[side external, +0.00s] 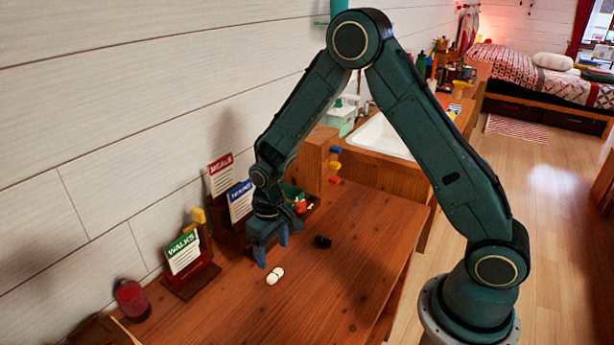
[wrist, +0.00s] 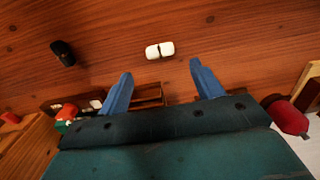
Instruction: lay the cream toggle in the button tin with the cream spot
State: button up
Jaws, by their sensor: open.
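The cream toggle (side external: 274,275) lies on the bare wooden counter, a short white piece with a dark band round its middle. It also shows in the wrist view (wrist: 153,52), ahead of and between my blue fingertips. My gripper (side external: 271,249) is open and empty above the counter, beside the toggle and apart from it. In the wrist view my gripper (wrist: 161,70) has its fingers spread wide. I cannot make out a button tin with a cream spot. A container holding small red, green and white pieces (wrist: 68,116) is partly hidden behind my gripper.
A black toggle-like piece (side external: 322,241) lies on the counter. Card holders marked WALKS (side external: 184,254), HOURS (side external: 240,200) and MEALS (side external: 221,175) stand along the wall. A dark red container (side external: 132,300) stands at the near left. The counter's right side is clear.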

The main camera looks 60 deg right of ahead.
jog(key=shift+r, duration=2.35)
jog(key=s+d+r+t, duration=0.1)
jog(key=s+r, duration=0.4)
jog(key=r, duration=0.3)
jog(key=s+r+t, duration=0.2)
jog(key=s+r, duration=0.2)
jog(key=r, duration=0.4)
jog(key=s+r+t, duration=0.1)
jog(key=s+r, duration=0.2)
jog(key=s, duration=0.4)
jog(key=s+d+r+t, duration=0.1)
jog(key=s+r, duration=0.2)
jog(key=s, duration=0.5)
jog(key=shift+r+t, duration=0.25)
jog(key=shift+t, duration=0.05)
jog(key=shift+s, duration=0.1)
jog(key=c, duration=0.5)
jog(key=shift+o, duration=0.2)
